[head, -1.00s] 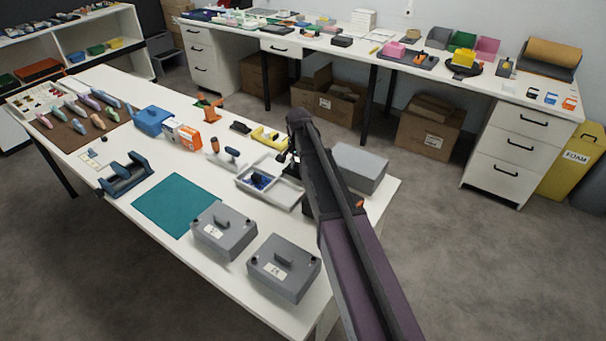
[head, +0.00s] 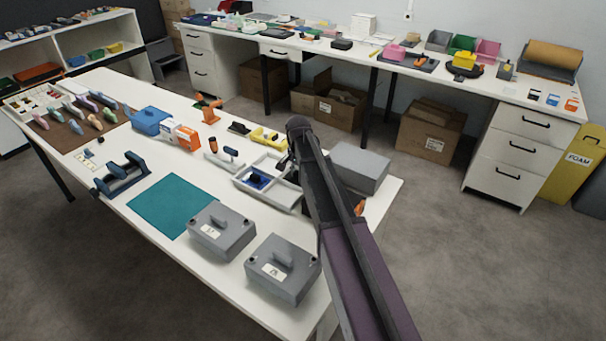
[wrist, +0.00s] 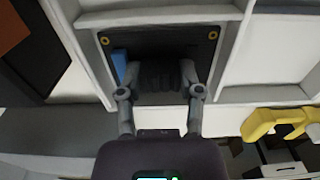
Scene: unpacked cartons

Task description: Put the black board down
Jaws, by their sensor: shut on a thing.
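The black board (wrist: 190,42) shows in the wrist view, with gold-ringed holes at its two far corners and a blue part at its left edge. My gripper (wrist: 160,78) is shut on the dark ribbed block in the middle of the board. The board lies within the outline of a compartment of the pale tray (wrist: 233,62), with walls on its far, left and right sides. I cannot tell whether it touches the tray floor. In the head view my arm hides the board and most of my gripper (head: 290,162); part of the tray (head: 284,203) shows beside it.
A yellow tool (head: 266,136) and a grey box (head: 359,167) stand close to the tray. Two grey lidded boxes (head: 221,236) stand near the front edge, beside a teal mat (head: 172,205). The mat is clear.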

